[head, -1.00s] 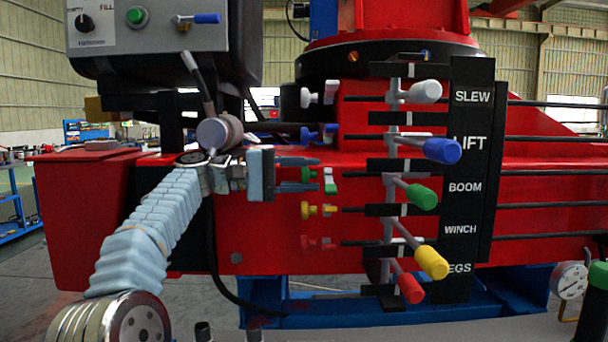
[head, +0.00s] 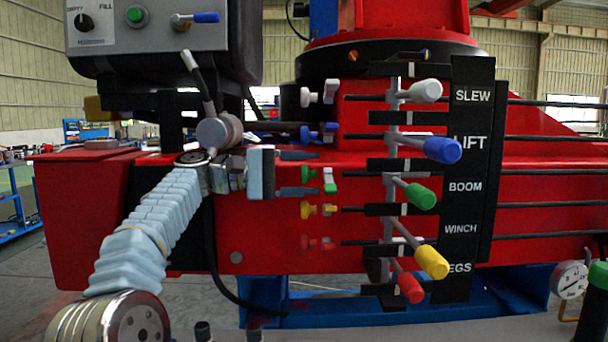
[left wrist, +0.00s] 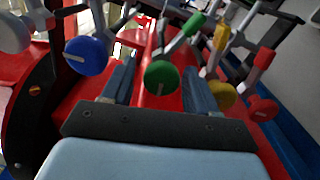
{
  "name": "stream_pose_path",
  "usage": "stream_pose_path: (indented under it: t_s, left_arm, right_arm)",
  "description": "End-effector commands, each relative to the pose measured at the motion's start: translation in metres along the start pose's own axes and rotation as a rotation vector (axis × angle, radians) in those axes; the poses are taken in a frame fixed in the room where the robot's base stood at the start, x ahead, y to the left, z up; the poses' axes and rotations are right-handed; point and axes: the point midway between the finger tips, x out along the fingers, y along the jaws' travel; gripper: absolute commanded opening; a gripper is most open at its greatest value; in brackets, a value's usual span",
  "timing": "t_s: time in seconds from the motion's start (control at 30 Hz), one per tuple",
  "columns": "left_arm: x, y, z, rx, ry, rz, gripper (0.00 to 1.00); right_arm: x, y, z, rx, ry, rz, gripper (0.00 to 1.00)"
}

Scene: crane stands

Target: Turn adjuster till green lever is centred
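My left gripper (head: 312,173) is open, one finger above and one below the green adjuster knob, with gaps on both sides. The left gripper's fingers (left wrist: 158,88) also show in the left wrist view. My right gripper is out of view.
White, blue (head: 309,134), yellow (head: 307,209) and red adjusters sit above and below the green one. White, blue (head: 443,150), yellow (head: 432,262) and red levers flank the green lever. A grey control box (head: 150,45) hangs above my left arm.

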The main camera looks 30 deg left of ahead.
Motion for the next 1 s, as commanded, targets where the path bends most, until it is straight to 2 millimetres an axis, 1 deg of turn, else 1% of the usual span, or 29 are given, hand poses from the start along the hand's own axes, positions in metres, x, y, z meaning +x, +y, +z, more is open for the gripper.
stream_pose_path:
  t_s: [0.23, 0.3, 0.37, 0.6, 0.7, 0.83, 1.0]
  left_arm:
    - [0.000, -0.001, 0.000, 0.000, -0.002, -0.002, 0.59]
    - [-0.003, -0.001, 0.000, 0.000, 0.000, -0.001, 0.59]
    - [-0.010, -0.001, -0.001, 0.000, 0.002, -0.001, 0.59]
    - [-0.053, -0.001, -0.001, -0.001, 0.003, -0.002, 0.59]
    - [-0.066, -0.001, -0.001, -0.001, 0.001, 0.000, 0.59]
    - [-0.074, -0.001, -0.001, 0.000, 0.000, -0.002, 0.59]
    - [-0.075, -0.001, 0.000, 0.000, -0.001, -0.001, 0.59]
  right_arm:
    - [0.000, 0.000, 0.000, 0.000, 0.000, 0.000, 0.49]
    - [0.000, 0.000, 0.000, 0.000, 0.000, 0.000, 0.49]
    - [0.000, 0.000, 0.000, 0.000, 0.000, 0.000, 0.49]
    - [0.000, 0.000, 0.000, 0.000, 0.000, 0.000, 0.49]
    - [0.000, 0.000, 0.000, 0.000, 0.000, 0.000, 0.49]
    - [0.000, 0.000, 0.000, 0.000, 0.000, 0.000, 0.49]
    - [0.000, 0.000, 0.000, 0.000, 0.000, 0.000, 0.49]
